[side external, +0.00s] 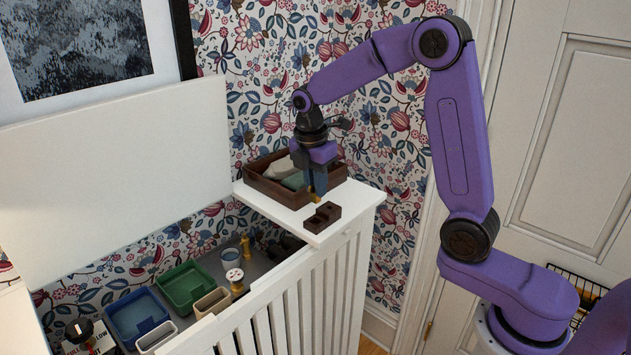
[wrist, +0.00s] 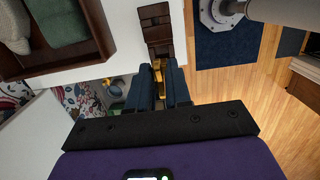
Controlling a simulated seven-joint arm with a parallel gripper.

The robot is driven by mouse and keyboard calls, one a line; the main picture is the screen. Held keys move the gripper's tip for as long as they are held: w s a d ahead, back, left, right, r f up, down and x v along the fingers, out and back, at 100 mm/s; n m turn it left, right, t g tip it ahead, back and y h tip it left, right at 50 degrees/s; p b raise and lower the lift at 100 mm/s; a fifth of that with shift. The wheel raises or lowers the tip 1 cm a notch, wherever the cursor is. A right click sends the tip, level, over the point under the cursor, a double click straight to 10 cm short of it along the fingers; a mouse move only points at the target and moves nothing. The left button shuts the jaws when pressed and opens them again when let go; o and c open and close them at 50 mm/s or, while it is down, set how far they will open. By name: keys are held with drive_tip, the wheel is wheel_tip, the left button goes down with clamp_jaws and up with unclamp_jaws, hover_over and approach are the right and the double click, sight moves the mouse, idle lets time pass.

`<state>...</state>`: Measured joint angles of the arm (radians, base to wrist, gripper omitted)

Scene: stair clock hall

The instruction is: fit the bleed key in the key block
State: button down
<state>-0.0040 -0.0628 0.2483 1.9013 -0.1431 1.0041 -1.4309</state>
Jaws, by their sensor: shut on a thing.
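The brass bleed key (side external: 315,198) is between the fingertips of my gripper (side external: 317,188), which is shut on it. In the wrist view the key (wrist: 157,70) shows as a gold strip between the dark blue fingers (wrist: 158,88). The dark brown key block (side external: 323,217) sits on the white cabinet top near its front edge. It also shows in the wrist view (wrist: 156,22), just beyond the fingertips. The key is close to the block and appears above its near part; I cannot tell whether they touch. The fingers partly hide the key.
A brown wooden tray (side external: 263,188) with folded cloths stands behind my gripper on the white top (side external: 290,217). The open cabinet at left holds a green bin (side external: 186,287), a blue bin (side external: 138,317) and brass fittings (side external: 246,247). Bare top lies around the block.

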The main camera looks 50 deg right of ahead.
sight(316, 200)
drive_tip(key=shift+f, duration=2.25)
drive_tip(key=shift+f, duration=1.2)
drive_tip(key=c, duration=1)
unclamp_jaws()
drive_tip(key=r, duration=0.5)
drive_tip(key=a+r, duration=0.1)
drive_tip(key=r, duration=0.5)
drive_tip(key=a+r, duration=0.1)
drive_tip(key=r, duration=0.5)
drive_tip(key=shift+a+r, duration=0.1)
drive_tip(key=shift+s, duration=0.1)
